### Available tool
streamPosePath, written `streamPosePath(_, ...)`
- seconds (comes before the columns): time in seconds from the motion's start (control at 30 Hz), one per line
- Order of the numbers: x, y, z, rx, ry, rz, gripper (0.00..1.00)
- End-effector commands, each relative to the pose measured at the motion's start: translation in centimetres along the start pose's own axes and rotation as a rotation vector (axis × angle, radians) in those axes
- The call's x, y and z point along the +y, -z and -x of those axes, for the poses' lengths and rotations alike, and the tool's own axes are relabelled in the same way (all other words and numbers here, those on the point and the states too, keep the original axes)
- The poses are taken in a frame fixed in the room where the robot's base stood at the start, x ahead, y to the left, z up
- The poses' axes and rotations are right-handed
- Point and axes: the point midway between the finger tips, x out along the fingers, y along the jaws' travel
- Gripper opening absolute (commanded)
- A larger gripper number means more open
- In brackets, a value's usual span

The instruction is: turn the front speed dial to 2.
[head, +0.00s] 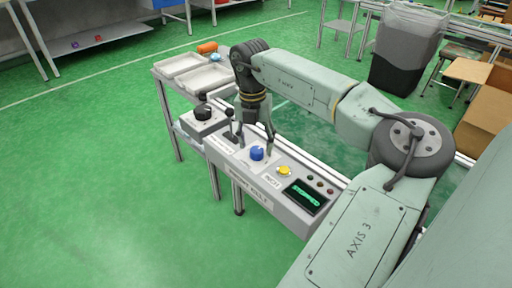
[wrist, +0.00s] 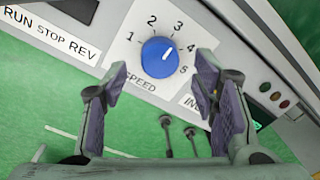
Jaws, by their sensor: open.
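The blue speed dial (wrist: 158,55) sits on a white plate marked 1 to 5 and SPEED. Its white mark points up and right, roughly between 3 and 4; I cannot tell exactly. The dial also shows in the head view (head: 257,154) on the grey front panel. My gripper (wrist: 162,75) is open, with one finger on each side of the dial in the picture and a gap to it on both sides. In the head view my gripper (head: 254,138) points down at the dial. Nothing is between the fingers that I can see them touching.
A RUN STOP REV label (wrist: 50,35) is left of the dial, and a black lever (head: 229,130) stands beside the gripper. A yellow button (head: 284,170) and a green display (head: 306,196) are to the right. A black knob (head: 203,112) is on a box at left.

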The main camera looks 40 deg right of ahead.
Motion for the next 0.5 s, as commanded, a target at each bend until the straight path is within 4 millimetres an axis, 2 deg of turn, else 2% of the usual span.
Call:
streamPosePath(0.2, 0.0, 0.0, -2.1, 0.000, -0.001, 0.000, 0.54)
streamPosePath(0.5, 0.1, 0.0, -2.4, 0.000, -0.001, 0.001, 0.54)
